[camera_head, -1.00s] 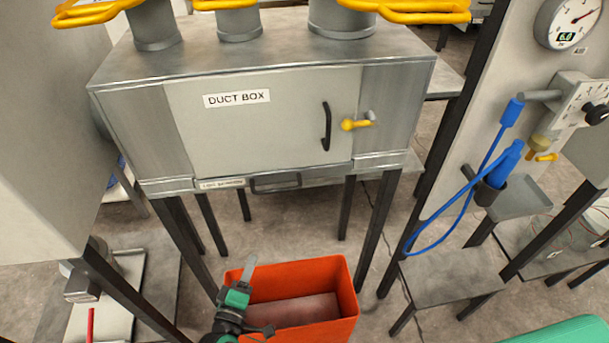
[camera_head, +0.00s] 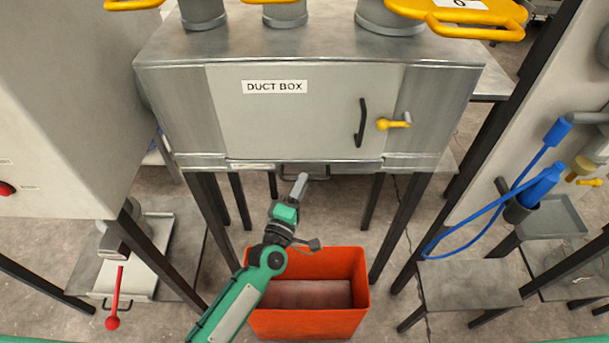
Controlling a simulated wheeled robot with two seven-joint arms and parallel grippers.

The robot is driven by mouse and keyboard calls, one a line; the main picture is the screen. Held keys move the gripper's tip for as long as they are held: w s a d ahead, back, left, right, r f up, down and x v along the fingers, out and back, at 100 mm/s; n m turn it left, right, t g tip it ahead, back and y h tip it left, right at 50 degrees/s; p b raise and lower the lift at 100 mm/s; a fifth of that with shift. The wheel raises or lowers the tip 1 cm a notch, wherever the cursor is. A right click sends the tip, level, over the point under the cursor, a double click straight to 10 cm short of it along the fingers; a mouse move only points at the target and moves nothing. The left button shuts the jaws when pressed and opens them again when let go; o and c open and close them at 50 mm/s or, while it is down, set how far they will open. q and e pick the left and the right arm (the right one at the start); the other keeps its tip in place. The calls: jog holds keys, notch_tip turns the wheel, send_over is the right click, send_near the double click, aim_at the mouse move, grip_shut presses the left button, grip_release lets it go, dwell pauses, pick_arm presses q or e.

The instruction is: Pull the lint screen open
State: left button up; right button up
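The lint screen (camera_head: 250,166) is a narrow labelled drawer front along the bottom edge of the grey duct box (camera_head: 174,105). Its dark bar handle (camera_head: 318,177) sticks out below the box's front edge. My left gripper (camera_head: 300,184) reaches up from below, with its grey fingertips at or just in front of the handle. They overlap the handle in the picture, and I cannot tell whether they touch it. The fingers are seen edge-on, so their opening does not show. The screen looks closed, flush with the box. My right gripper is not in view.
An orange bin (camera_head: 340,318) stands on the floor below the box, behind my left forearm. The duct box door has a black handle (camera_head: 361,123) and a yellow latch (camera_head: 393,123). Dark legs hold up the box. A blue hose (camera_head: 470,212) hangs at the right.

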pick_arm(q)
jog(key=shift+x, duration=1.3)
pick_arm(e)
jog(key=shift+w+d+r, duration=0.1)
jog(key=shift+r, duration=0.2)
pick_arm(q)
jog(key=shift+c, duration=0.2)
grip_shut()
jog(key=shift+s, duration=0.1)
